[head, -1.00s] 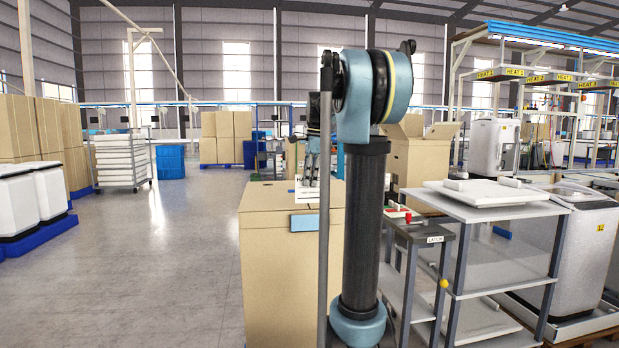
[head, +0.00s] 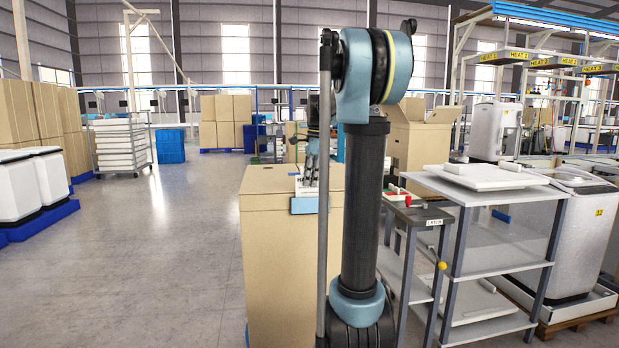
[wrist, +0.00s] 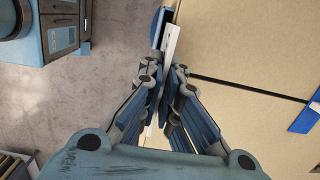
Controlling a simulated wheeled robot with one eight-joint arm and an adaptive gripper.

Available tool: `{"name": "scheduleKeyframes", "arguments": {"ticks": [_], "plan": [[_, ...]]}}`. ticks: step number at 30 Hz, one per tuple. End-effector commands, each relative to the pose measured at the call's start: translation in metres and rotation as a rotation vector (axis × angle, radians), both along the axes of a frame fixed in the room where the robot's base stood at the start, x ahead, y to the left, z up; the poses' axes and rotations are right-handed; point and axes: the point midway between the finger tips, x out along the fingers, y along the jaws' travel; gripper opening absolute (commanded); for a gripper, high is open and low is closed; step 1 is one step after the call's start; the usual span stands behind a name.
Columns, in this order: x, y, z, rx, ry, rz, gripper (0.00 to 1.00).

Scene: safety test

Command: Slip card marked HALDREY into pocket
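My gripper (head: 311,160) is shut on a white card (head: 304,187), part of whose dark print, starting "HA", shows in the head view. The fingers cover the rest of the print. A blue pocket (head: 304,205) sits on the front face of a tall cardboard box (head: 275,265), near its top edge. The card stands upright just above the pocket; I cannot tell whether its lower edge is inside. In the wrist view, the card (wrist: 173,36) shows nearly edge-on between the fingertips (wrist: 163,78), beside the blue pocket (wrist: 157,25).
A narrow stand (head: 418,216) labelled LATCH, with red and green parts and a yellow knob, is right of the box. A blue strip (wrist: 306,117) lies on the box. Open floor (head: 150,250) lies to the left.

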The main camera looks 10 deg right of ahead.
Motion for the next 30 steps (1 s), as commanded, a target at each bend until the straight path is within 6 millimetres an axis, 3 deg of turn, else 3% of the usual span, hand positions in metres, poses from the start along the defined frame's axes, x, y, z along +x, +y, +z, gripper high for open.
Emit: {"name": "scheduleKeyframes", "arguments": {"ticks": [15, 30], "plan": [[0.000, 0.000, -0.029, 0.000, 0.001, -0.001, 0.00], [0.000, -0.001, -0.036, -0.001, 0.008, -0.002, 0.00]]}}
